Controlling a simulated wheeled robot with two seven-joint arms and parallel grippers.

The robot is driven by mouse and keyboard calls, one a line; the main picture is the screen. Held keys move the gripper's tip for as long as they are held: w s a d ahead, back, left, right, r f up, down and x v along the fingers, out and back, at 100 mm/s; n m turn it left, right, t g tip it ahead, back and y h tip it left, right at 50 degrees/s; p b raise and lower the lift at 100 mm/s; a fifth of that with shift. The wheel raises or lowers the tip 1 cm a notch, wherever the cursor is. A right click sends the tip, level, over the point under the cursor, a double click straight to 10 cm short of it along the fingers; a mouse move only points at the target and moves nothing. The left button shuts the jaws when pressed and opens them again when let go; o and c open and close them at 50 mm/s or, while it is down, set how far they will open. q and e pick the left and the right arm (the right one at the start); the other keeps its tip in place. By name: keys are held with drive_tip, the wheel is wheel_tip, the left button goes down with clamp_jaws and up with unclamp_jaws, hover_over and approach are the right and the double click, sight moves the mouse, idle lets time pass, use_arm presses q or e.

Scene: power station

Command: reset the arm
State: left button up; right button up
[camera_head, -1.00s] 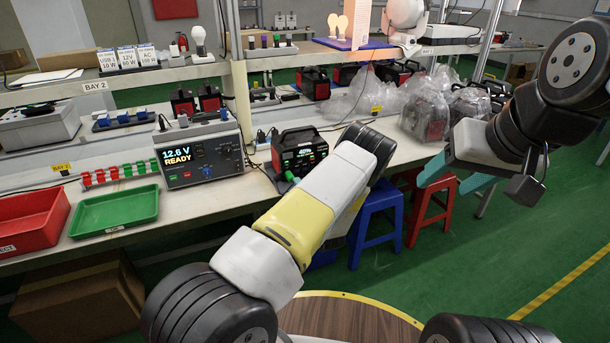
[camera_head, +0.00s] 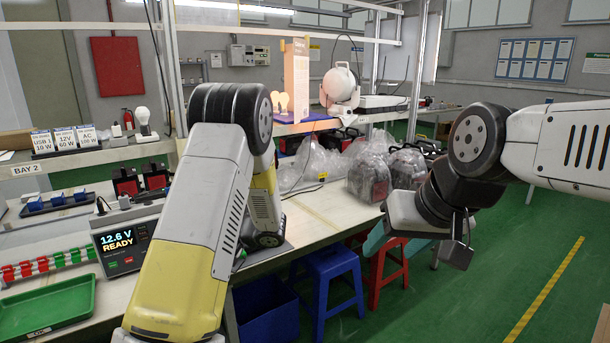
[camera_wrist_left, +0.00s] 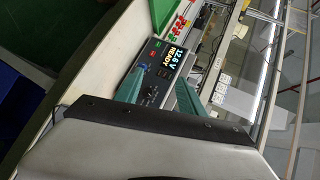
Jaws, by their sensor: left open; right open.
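My left arm (camera_head: 205,210) rises in front of the bench in the head view, then bends down toward the bench top. It hides its own gripper and part of the bench there. In the left wrist view my left gripper (camera_wrist_left: 160,90) shows two teal fingers apart, with nothing between them. The tester reading "12.6 V READY" (camera_wrist_left: 160,70) shows beyond them; it also stands on the bench in the head view (camera_head: 122,243). My right gripper (camera_head: 380,243) is at centre right, in front of the bench edge above the stools. Its teal fingers are partly hidden, and no held thing shows.
A green tray (camera_head: 45,308) lies on the bench at the left. Bagged units (camera_head: 370,175) stand farther along the bench (camera_head: 320,212). A blue stool (camera_head: 328,275) and a red stool (camera_head: 385,272) stand below its edge. Green floor is open at the right.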

use_arm(q)
drive_tip(key=s+d+r+n+g+h, duration=0.1)
drive_tip(key=s+r+h, duration=0.25)
drive_tip(key=s, duration=0.35)
drive_tip(key=s+d+r+n+g+h, duration=0.2)
drive_tip(key=s+r+h, duration=0.15)
drive_tip(key=s, duration=0.35)
drive_tip(key=s+d+r+m+t+h, duration=0.1)
drive_tip(key=s+d+r+t+h, duration=0.5)
drive_tip(key=s+d+r, duration=0.6)
drive_tip(key=shift+s+d+h, duration=0.25)
drive_tip(key=shift+d+h, duration=0.4)
drive_tip(key=shift+h, duration=0.55)
drive_tip(key=shift+a, duration=0.15)
